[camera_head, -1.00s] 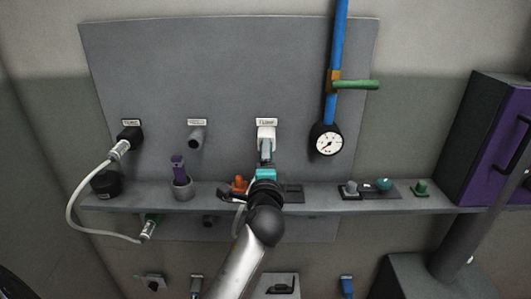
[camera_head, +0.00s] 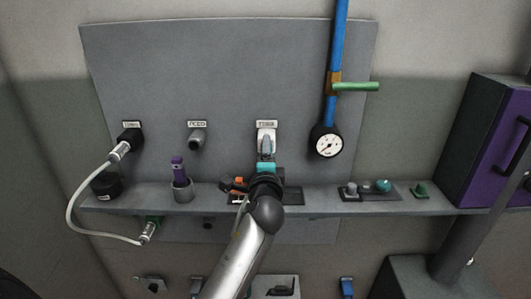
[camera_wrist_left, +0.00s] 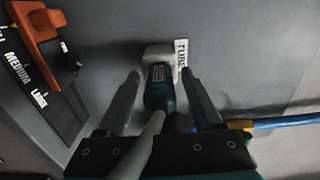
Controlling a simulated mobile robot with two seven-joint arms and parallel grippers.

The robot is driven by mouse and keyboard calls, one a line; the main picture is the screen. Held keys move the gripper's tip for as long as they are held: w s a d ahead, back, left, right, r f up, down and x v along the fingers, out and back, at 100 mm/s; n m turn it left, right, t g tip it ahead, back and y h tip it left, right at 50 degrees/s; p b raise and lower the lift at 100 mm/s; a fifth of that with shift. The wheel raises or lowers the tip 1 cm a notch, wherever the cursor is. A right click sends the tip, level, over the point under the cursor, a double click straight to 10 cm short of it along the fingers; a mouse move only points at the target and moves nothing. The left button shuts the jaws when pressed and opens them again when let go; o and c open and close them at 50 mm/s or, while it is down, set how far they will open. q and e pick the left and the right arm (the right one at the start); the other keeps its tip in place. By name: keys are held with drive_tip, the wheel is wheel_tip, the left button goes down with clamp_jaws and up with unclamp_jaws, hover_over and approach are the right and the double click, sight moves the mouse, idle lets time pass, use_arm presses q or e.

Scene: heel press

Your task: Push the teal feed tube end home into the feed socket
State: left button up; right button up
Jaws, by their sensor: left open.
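In the left wrist view, a dark teal tube end (camera_wrist_left: 160,88) meets a pale socket (camera_wrist_left: 158,54) on the grey panel, with a light tube (camera_wrist_left: 150,142) running back from it. How deep it sits cannot be told. My left gripper (camera_wrist_left: 163,85) is open, with one finger on each side of the teal end. Whether either finger touches it is unclear. In the head view, my left gripper (camera_head: 266,147) reaches up to the pale socket (camera_head: 266,130) under the right-hand label and hides the tube end. My right gripper is not in view.
Left on the panel are a black socket with a white hose (camera_head: 72,205) and a grey socket (camera_head: 197,138). A gauge (camera_head: 327,142) on a blue pipe (camera_head: 337,60) is right of my gripper. The shelf (camera_head: 330,204) below carries an orange part (camera_head: 238,185) and a purple-handled item (camera_head: 178,170).

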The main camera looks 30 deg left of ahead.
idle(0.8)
use_arm(q)
drive_tip(key=shift+c, duration=0.3)
clamp_jaws()
idle(1.1)
drive_tip(key=shift+s+d, duration=0.1)
drive_tip(key=shift+p+v, duration=0.95)
drive_tip(key=shift+v, duration=1.9)
drive_tip(key=shift+s, duration=0.1)
